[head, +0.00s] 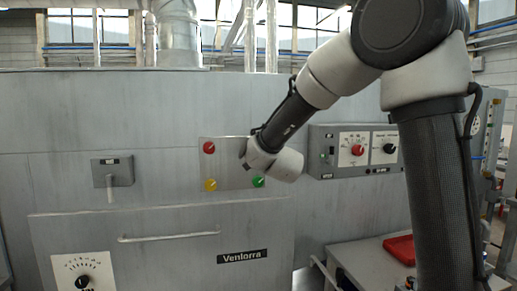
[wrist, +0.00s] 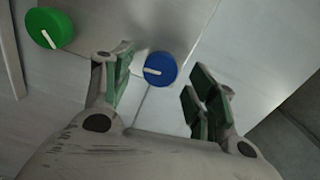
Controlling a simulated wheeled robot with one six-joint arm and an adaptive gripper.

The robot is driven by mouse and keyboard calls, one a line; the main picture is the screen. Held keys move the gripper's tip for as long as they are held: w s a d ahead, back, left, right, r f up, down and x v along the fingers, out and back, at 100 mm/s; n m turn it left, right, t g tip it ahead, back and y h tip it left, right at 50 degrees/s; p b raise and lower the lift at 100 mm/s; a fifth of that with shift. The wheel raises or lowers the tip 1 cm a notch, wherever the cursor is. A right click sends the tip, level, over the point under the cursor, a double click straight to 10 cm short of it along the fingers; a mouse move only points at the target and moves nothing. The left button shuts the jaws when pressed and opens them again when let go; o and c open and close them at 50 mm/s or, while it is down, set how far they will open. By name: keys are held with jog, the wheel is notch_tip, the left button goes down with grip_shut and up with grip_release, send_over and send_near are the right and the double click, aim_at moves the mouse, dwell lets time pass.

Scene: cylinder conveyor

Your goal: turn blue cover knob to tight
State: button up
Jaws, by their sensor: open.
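The blue knob (wrist: 160,69) is round with a white pointer line and sits on a pale panel in the wrist view. Its line points to the left in that picture. My gripper (wrist: 168,88) is open, its two green-padded fingers on either side below the knob. The knob appears between the fingertips, and I cannot tell whether either finger touches it. In the head view my arm's end stands in front of the panel (head: 222,163) and hides the blue knob.
A green knob (wrist: 49,28) is to the left in the wrist view. Red (head: 209,147) and yellow (head: 210,185) knobs share the panel. A control box (head: 317,160) with more knobs is to the right, and a lever box (head: 123,171) to the left. A red tray (head: 400,249) lies lower right.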

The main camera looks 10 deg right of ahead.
jog(key=s, duration=0.9)
